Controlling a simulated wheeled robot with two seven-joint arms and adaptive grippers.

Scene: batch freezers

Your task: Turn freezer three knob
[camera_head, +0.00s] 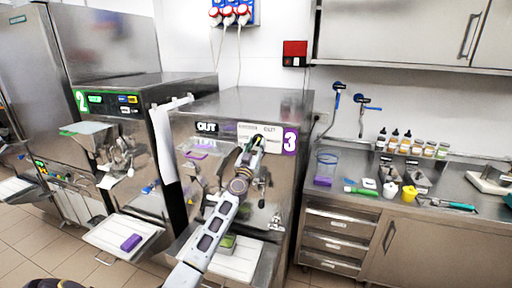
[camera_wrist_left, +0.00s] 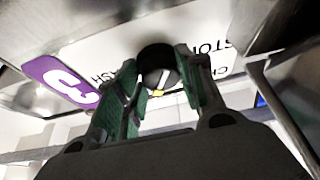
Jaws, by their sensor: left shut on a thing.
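Freezer three (camera_head: 262,101) is the steel machine in the middle of the head view, with a purple "3" label (camera_head: 290,141) at the right of its front panel. My left gripper (camera_head: 257,139) reaches up to that panel, just left of the label. In the left wrist view, the round black knob (camera_wrist_left: 157,62) with a white pointer mark sits between the green-padded fingers of my left gripper (camera_wrist_left: 160,88), which are shut on it. The purple label (camera_wrist_left: 60,80) shows upside down beside it. In the head view the gripper mostly hides the knob. My right gripper is out of view.
Freezer two (camera_head: 130,97) stands to the left, with a tray (camera_head: 103,238) holding a purple block (camera_head: 131,242) in front. A steel counter (camera_head: 465,193) with bottles and small tools is on the right. A tray (camera_head: 240,262) sits below freezer three.

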